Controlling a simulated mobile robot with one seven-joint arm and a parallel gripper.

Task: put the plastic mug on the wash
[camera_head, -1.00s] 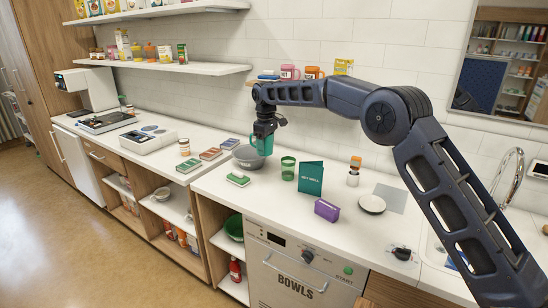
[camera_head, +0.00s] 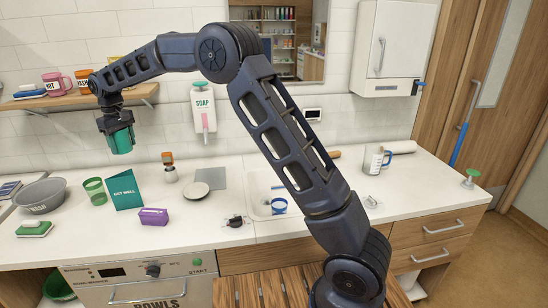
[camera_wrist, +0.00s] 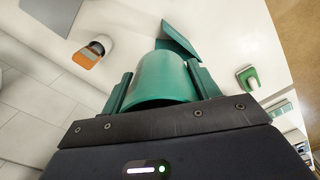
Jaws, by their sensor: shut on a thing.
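The green plastic mug (camera_head: 121,141) hangs from my gripper (camera_head: 116,124), high above the counter and in front of the tiled wall. In the wrist view the mug (camera_wrist: 165,78) sits between my two fingers, which are shut on it. A grey bowl (camera_head: 40,192) with lettering that seems to read WASH stands on the counter at the left. The mug is up and to the right of this bowl, clear of it. The inside of the bowl looks empty from here.
Below the mug stand a green tumbler (camera_head: 94,190) and a GET WELL card (camera_head: 124,189). A sponge (camera_head: 35,229) lies before the bowl. A purple box (camera_head: 153,216) and a saucer (camera_head: 195,189) are to the right. A wooden shelf (camera_head: 50,102) with mugs is close to my gripper.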

